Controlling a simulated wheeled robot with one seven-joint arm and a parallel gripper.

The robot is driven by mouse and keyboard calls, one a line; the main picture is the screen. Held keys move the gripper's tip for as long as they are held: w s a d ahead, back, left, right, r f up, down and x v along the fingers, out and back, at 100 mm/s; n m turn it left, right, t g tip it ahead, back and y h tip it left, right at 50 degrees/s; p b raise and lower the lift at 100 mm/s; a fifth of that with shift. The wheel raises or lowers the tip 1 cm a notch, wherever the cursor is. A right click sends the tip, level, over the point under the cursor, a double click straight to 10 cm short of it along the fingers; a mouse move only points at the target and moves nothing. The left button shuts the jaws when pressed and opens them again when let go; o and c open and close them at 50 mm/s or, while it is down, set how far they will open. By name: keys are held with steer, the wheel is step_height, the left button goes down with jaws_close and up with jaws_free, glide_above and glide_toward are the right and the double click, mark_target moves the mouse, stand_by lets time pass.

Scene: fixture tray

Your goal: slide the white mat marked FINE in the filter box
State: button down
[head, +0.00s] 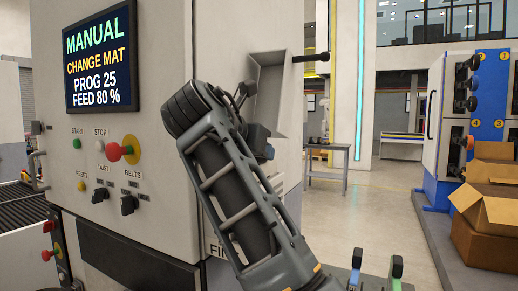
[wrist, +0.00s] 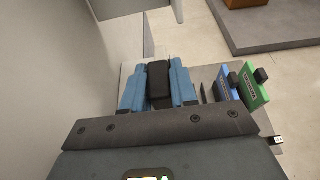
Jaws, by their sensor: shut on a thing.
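My gripper (wrist: 158,88) has its two blue fingers closed on a black block (wrist: 158,72) in the wrist view. The block looks like a handle; what it belongs to is hidden. In the head view my gripper is mostly behind my arm, in front of the machine. No white mat can be made out clearly. The start of a label, "FI", shows low on the pale machine front (head: 216,249); my arm hides the rest, and I cannot tell whether it marks the filter box. A recess (head: 268,85) opens in the machine's right side.
A blue labelled piece (wrist: 231,86) and a green one (wrist: 254,86), each with a black grip, stand to the right of my gripper. The machine's display (head: 100,55) reads CHANGE MAT.

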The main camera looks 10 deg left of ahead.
steer(key=shift+f, duration=0.55)
steer(key=c, duration=0.8)
jaws_free()
steer(key=shift+s, duration=0.1)
steer(key=b+v, duration=0.1)
steer(key=v, duration=0.6)
steer(key=shift+s+a+r+b, duration=0.15)
steer(key=shift+s+b, duration=0.1)
steer(key=shift+b, duration=0.1)
